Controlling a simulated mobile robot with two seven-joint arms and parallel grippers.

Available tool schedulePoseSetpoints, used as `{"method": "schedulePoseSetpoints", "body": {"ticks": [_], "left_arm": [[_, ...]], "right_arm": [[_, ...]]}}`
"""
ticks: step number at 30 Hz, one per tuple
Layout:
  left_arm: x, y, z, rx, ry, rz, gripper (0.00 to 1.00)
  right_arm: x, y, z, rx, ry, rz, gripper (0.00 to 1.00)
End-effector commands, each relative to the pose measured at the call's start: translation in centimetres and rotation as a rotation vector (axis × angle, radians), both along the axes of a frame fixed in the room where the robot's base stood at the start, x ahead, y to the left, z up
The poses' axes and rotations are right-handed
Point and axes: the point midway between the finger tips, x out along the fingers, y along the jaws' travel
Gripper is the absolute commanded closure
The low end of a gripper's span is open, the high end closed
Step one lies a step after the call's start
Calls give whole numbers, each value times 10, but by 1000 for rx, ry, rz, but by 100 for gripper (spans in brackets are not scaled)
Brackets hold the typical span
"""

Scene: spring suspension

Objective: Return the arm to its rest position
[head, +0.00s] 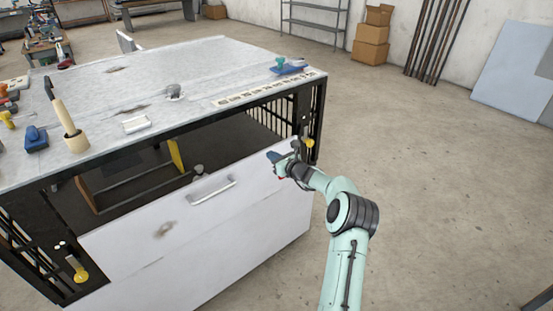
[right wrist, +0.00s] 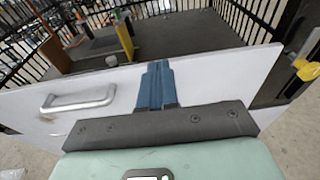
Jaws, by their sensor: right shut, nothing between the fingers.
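My right arm reaches in from the lower right in the head view. Its right gripper (head: 273,157) is at the top edge of the white front panel (head: 200,237), near that panel's right end. In the right wrist view the blue fingers of the right gripper (right wrist: 156,72) are together, with nothing between them, in front of the panel's upper edge. I cannot tell whether they touch the panel. The panel's metal handle (head: 212,191) is left of the gripper and also shows in the right wrist view (right wrist: 78,100). My left gripper is not in view.
A workbench (head: 190,75) with tools on top stands behind the panel. A yellow knob (head: 309,143) sits on the frame right of the gripper, another yellow handle (head: 77,269) at lower left. Cardboard boxes (head: 371,35) stand at the back. The floor at right is clear.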

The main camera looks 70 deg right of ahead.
Motion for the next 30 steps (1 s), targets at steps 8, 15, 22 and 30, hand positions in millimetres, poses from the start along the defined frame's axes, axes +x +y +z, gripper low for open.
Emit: {"method": "schedulePoseSetpoints", "body": {"ticks": [8,15,22,30], "left_arm": [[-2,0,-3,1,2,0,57],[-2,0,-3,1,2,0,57],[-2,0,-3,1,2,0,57],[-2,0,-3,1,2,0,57]], "right_arm": [[-14,7,15,1,0,-1,100],[-13,9,13,3,4,3,100],[24,56,-60,34,174,128,100],[67,198,-206,-6,569,509,100]]}}
